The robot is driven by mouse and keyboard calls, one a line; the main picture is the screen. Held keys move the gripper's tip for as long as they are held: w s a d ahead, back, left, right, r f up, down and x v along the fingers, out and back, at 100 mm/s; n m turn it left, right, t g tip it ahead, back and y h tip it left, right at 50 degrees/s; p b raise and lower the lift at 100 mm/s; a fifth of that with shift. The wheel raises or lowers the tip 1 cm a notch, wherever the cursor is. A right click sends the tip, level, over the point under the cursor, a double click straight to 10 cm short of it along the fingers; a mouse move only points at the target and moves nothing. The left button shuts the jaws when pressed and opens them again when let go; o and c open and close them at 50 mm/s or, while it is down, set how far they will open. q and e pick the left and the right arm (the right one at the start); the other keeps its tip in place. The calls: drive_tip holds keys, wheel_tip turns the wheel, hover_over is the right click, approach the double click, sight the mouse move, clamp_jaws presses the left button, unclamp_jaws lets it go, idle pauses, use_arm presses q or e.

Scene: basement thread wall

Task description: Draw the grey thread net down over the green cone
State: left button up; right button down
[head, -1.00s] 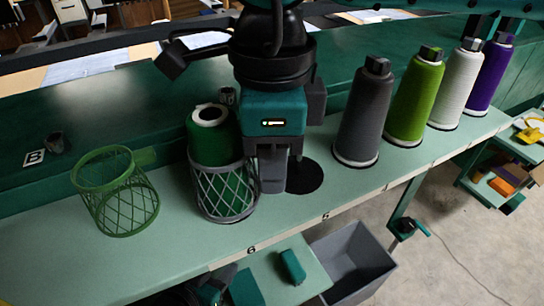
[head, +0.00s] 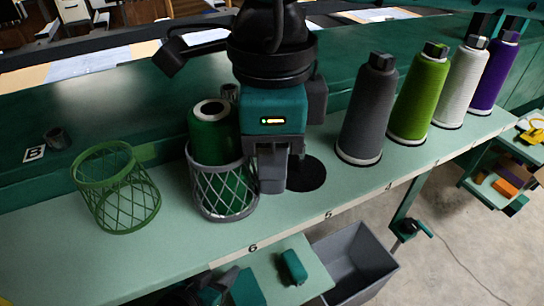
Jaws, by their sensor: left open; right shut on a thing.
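The dark green cone (head: 212,128) with a white top ring stands on the pale green shelf at centre left. The grey thread net (head: 222,190) is around its lower part; the cone's upper part stands clear above the net's rim. Green shows through the mesh. My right gripper (head: 272,172) points down at the right side of the net, shut on the net's rim; the exact contact is partly hidden by the fingers. My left gripper (head: 222,284) is low at the bottom edge, in front of and below the shelf, open, partly cut off and away from the net.
An empty green net basket (head: 117,188) stands to the left. Grey (head: 367,110), light green (head: 418,95), white (head: 460,85) and purple (head: 494,75) cones stand to the right. A black disc (head: 306,174) lies on the shelf. A grey bin (head: 352,262) is below.

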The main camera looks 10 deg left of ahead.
use_arm(q)
drive_tip(key=shift+f, duration=0.3)
use_arm(e)
drive_tip(key=shift+f, duration=0.25)
drive_tip(key=c, duration=0.9)
unclamp_jaws()
